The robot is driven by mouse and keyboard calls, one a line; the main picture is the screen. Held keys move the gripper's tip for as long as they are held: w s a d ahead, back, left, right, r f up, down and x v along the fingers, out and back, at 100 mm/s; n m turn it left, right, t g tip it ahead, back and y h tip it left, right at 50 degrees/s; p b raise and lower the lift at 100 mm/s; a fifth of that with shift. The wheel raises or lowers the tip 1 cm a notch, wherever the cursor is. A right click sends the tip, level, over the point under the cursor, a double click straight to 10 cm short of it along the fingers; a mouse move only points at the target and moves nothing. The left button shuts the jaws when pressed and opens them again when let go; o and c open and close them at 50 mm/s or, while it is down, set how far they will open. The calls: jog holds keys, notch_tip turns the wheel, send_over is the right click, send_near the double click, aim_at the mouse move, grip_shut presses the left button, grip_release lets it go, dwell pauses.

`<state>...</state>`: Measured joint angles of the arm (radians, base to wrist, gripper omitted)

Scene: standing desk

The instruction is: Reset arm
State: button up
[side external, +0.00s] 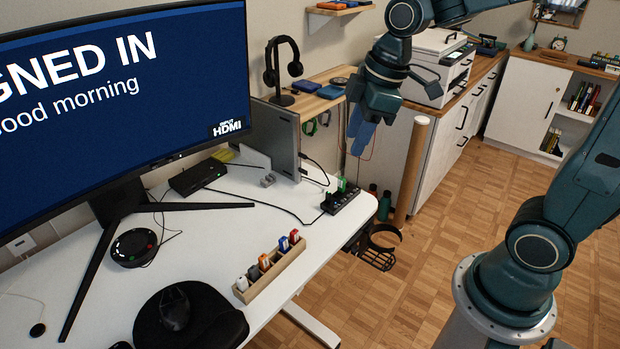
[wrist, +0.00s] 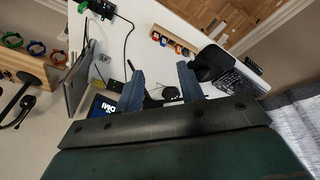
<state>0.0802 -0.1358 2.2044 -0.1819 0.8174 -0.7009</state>
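My gripper (side external: 361,133) hangs in the air past the far right corner of the white desk, fingers pointing down, in the side external view. In the wrist view my gripper (wrist: 160,84) shows two blue fingers spread apart with nothing between them. It is open and empty. The fingers touch nothing that I can see. My arm reaches in from the right of the side view, and part of it is cut off at the top edge.
On the white desk (side external: 215,235) stand a large monitor (side external: 120,100), a wooden holder (side external: 270,268) with small coloured items, a power strip (side external: 341,197) and a black box (side external: 197,178). A headphone stand (side external: 281,72) and a printer (side external: 438,65) stand behind. Wooden floor is open to the right.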

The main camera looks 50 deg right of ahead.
jog(key=s+d+r+m+t+h, duration=0.1)
jog(key=s+r+m+t, duration=0.1)
jog(key=s+m, duration=0.6)
jog(key=s+r, duration=0.1)
jog(key=s, duration=0.5)
jog(key=shift+r+m+t, duration=0.15)
jog(key=shift+m+t, duration=0.15)
jog(key=shift+m, duration=0.1)
